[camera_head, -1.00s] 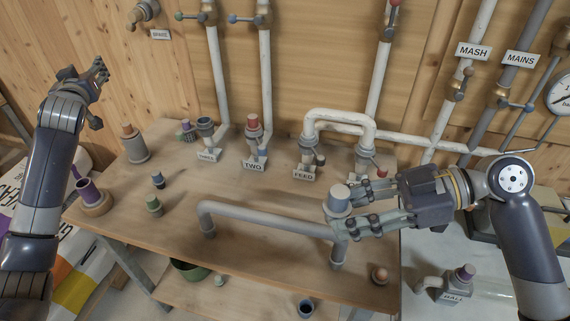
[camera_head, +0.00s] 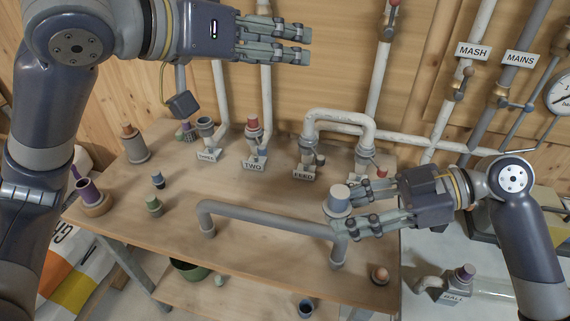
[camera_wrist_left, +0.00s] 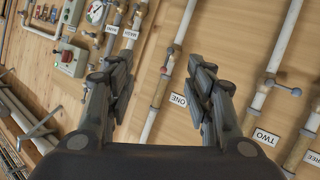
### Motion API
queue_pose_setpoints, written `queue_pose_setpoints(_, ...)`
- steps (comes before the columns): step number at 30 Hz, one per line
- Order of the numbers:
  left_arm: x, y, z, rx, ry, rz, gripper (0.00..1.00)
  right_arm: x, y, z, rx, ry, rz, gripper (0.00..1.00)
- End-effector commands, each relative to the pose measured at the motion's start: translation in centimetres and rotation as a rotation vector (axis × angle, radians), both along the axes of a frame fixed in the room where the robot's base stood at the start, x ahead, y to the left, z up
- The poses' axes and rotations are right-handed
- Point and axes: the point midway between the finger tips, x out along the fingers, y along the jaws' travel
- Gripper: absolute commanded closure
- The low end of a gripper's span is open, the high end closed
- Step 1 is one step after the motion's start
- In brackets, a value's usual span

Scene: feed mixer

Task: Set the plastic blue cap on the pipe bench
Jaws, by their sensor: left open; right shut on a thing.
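A low grey pipe (camera_head: 265,222) arches along the bench front. An orange-topped grey plug (camera_head: 133,145), a purple piece (camera_head: 90,192) and a green cap (camera_head: 153,205) stand at the left. White pipes (camera_head: 340,122) fill the back. The middle is mostly clear.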

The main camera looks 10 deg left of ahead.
Motion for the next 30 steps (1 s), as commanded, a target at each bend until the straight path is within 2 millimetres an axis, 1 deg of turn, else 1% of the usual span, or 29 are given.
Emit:
queue_pose_setpoints(1,-2.6,-1.4,-0.6,0.060,0.008,-0.060,0.51,0.0,0.0,0.0,0.001,0.000,0.000,0.89)
queue_pose_setpoints(2,-3.9,-2.1,-1.3,0.096,0.021,-0.092,0.51,0.0,0.0,0.0,0.001,0.000,0.000,0.89)
queue_pose_setpoints(3,-5.7,-2.8,-2.1,0.145,0.035,-0.131,0.51,0.0,0.0,0.0,0.001,0.000,0.000,0.89)
queue_pose_setpoints(6,-9.6,-3.6,-4.4,0.266,0.068,-0.212,0.51,0.0,0.0,0.0,0.001,0.000,0.000,0.89)
queue_pose_setpoints(9,-12.5,-3.7,-6.2,0.368,0.089,-0.267,0.51,0.0,0.0,0.0,0.001,0.000,0.000,0.89)
queue_pose_setpoints(12,-14.2,-3.5,-7.5,0.436,0.105,-0.298,0.51,0.0,0.0,0.0,0.001,0.000,0.000,0.89)
queue_pose_setpoints(15,-14.8,-3.4,-8.4,0.471,0.115,-0.312,0.51,0.0,0.0,0.0,0.001,0.000,0.000,0.89)
queue_pose_setpoints(18,-14.7,-3.7,-9.1,0.479,0.121,-0.317,0.51,0.0,0.0,0.0,0.001,0.000,0.000,0.89)
queue_pose_setpoints(23,-13.6,-5.1,-10.9,0.477,0.123,-0.319,0.51,0.0,0.0,0.0,0.001,0.000,0.000,0.89)
queue_pose_setpoints(30,-11.5,-7.7,-14.1,0.475,0.122,-0.317,0.51,0.0,0.0,0.0,0.001,0.000,0.000,0.89)
